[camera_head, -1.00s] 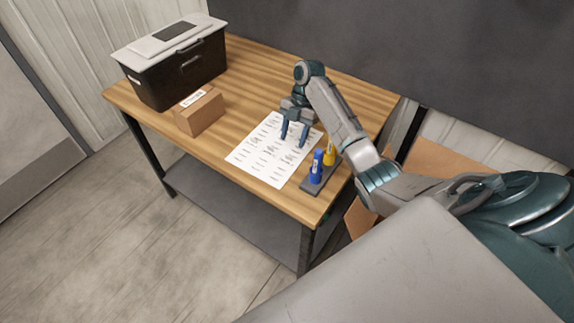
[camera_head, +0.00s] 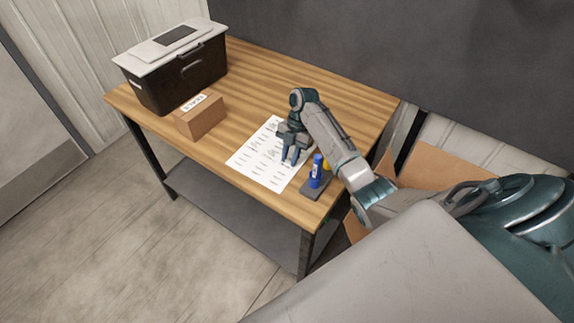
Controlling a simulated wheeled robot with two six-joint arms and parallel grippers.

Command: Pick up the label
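A white sheet (camera_head: 249,170) printed with rows of small dark labels lies flat on the wooden table. I cannot tell which single label is meant. My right gripper (camera_head: 290,162) points down over the right part of the sheet, its two blue fingers close together with a narrow gap between them. No label shows between the fingers, and I cannot tell whether the tips touch the sheet. The gripper and forearm hide the sheet's upper right part. My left gripper is not in view.
A small holder (camera_head: 314,189) with a blue tube (camera_head: 316,172) and a partly hidden yellow one (camera_head: 326,162) stands right of the sheet. A cardboard box (camera_head: 201,117) with a white label and a black bin (camera_head: 178,75) stand at the left. The table's back middle is clear.

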